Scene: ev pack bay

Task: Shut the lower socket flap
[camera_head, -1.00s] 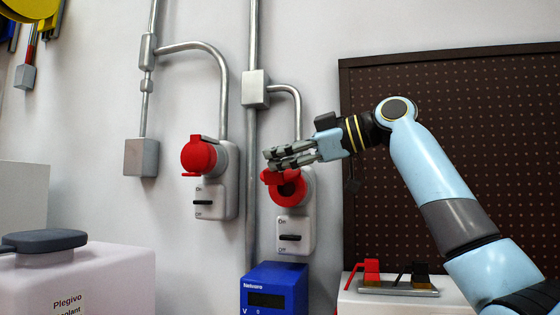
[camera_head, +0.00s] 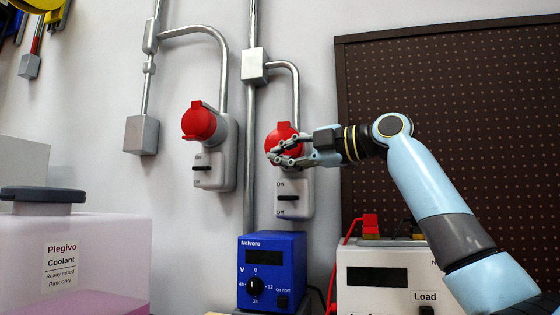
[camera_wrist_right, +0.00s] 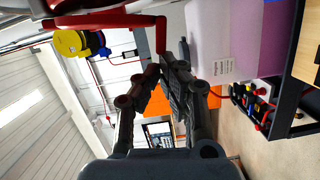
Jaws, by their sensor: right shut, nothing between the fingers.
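Two grey wall sockets with red round flaps show in the head view. The lower socket is the right-hand one; its red flap (camera_head: 283,130) now lies down over the socket face, and whether it is fully seated I cannot tell. My right gripper (camera_head: 274,155) is shut and empty, at the lower front of this flap, partly hiding it; touching or just apart is unclear. In the right wrist view the red flap edge (camera_wrist_right: 105,21) passes close by the shut fingertips (camera_wrist_right: 163,63). The upper-left socket's red flap (camera_head: 198,122) is down. My left gripper is out of view.
Below stand a blue power supply (camera_head: 271,261), a white load box (camera_head: 378,278) with red and black leads, and a pink coolant container (camera_head: 110,235). Grey conduit (camera_head: 250,180) runs beside the lower socket. A dark perforated board (camera_head: 470,130) is behind my right arm.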

